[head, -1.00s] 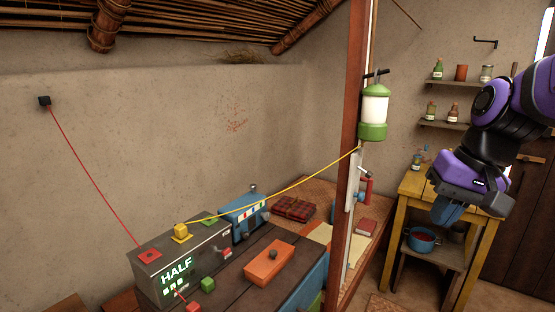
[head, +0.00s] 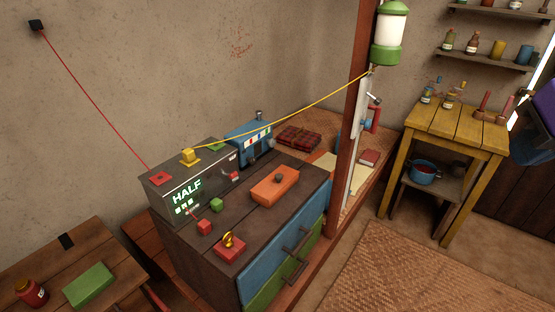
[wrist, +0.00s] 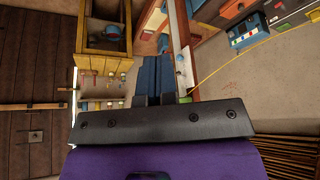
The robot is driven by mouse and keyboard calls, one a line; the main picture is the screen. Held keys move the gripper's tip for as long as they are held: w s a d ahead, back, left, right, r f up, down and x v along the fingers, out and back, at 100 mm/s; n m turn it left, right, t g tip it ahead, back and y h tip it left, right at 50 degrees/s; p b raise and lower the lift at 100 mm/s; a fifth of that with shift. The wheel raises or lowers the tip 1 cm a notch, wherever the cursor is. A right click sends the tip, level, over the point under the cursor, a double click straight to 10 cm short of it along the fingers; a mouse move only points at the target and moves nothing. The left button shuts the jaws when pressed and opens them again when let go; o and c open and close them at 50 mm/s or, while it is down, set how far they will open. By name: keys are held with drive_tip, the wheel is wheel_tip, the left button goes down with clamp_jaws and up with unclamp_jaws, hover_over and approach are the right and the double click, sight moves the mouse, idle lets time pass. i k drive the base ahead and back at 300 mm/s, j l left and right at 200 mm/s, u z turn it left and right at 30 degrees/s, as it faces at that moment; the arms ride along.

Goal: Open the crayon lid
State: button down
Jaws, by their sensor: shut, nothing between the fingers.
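No object is plainly marked as the crayon lid. In the head view only part of my arm shows at the right edge, far from the cabinet.
A grey box reading HALF (head: 187,193) and a blue box (head: 249,143) stand on the cabinet. A yellow cord runs to a post (head: 350,140) beside it. A yellow table (head: 455,127) with bottles stands right. A woven mat (head: 400,275) covers open floor.

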sight(271, 186)
drive_tip(key=i+u, duration=0.35)
drive_tip(key=i+l+u, duration=0.1)
drive_tip(key=i+u, duration=0.25)
drive_tip(key=k, duration=0.1)
